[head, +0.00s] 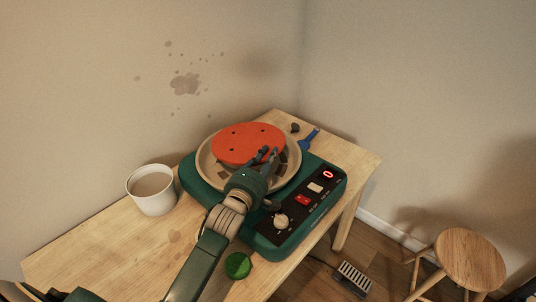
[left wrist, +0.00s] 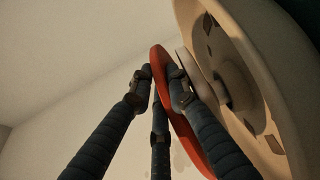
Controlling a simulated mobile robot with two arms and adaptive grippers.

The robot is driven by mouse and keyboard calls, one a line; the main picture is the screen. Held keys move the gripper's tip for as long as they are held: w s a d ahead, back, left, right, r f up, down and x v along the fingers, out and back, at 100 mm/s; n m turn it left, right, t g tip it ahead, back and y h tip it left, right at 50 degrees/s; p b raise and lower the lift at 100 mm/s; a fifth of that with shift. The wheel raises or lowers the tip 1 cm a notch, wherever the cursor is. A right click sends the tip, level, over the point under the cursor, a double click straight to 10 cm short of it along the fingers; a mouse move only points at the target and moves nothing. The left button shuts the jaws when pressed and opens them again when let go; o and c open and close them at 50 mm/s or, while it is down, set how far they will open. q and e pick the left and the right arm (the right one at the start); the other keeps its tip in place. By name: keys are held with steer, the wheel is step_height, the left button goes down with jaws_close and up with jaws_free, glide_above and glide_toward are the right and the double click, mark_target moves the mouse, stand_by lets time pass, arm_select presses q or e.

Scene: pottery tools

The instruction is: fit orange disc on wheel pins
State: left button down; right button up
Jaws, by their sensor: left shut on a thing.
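The orange disc (head: 248,142) has several small dark holes and is held over the pottery wheel's round pan (head: 207,166). My left gripper (head: 266,156) is shut on the disc's near right edge. In the left wrist view the orange disc (left wrist: 172,100) shows edge-on between the fingers (left wrist: 160,75), apart from the wheel head (left wrist: 185,62) and the beige pan (left wrist: 262,75). The wheel pins are not clear in either view. My right gripper is not in view.
A green wheel base (head: 275,238) with a control panel (head: 305,200) fills the table's right part. A white bucket (head: 153,203) stands left, a green round thing (head: 238,266) at the front. A blue tool (head: 309,138) lies behind. A stool (head: 470,258) and pedal (head: 353,277) are on the floor.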

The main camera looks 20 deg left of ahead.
arm_select(q)
steer(key=c, duration=1.6)
jaws_free()
steer(key=shift+f, duration=0.15)
steer(key=s, duration=0.7)
steer(key=shift+s+r, duration=0.25)
steer(key=shift+r, duration=0.05)
steer(key=shift+s, duration=0.3)
steer(key=shift+r, duration=0.15)
